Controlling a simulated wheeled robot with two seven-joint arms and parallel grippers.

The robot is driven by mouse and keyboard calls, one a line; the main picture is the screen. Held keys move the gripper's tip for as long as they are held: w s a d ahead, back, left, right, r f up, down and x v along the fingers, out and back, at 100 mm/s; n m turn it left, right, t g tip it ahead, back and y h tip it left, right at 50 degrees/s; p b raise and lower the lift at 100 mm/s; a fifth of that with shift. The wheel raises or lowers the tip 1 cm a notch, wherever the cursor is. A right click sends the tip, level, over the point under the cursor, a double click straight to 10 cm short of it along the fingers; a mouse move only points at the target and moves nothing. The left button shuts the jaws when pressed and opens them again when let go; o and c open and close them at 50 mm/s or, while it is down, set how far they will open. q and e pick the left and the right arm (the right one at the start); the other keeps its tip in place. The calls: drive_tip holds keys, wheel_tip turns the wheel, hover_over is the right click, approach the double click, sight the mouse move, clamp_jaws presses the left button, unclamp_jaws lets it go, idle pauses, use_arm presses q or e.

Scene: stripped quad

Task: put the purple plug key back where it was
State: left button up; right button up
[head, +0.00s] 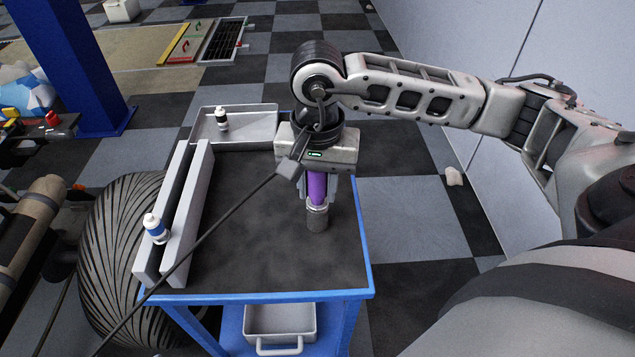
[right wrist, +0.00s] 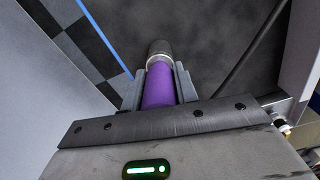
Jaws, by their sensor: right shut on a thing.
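The purple plug key (head: 317,188) has a purple handle and a metal socket end that points down over the dark top of the blue cart (head: 262,258). My right gripper (head: 317,190) is shut on the purple handle. In the right wrist view the plug key (right wrist: 159,86) sits between the two fingers of the gripper (right wrist: 160,88), with its dark socket end beyond them. I cannot tell whether the socket end touches the cart top. My left gripper is not in view.
A grey tray (head: 262,127) with a small bottle (head: 222,119) is at the cart's back. Two long grey rails (head: 190,205) run along its left side, with a white and blue bottle (head: 155,228) on them. The cart's middle is clear.

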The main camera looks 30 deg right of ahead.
drive_tip(key=o, duration=1.1)
drive_tip(key=shift+r+p, duration=0.35)
drive_tip(key=shift+p, duration=0.15)
wheel_tip(320, 180, up, 12)
drive_tip(key=shift+f, duration=0.2)
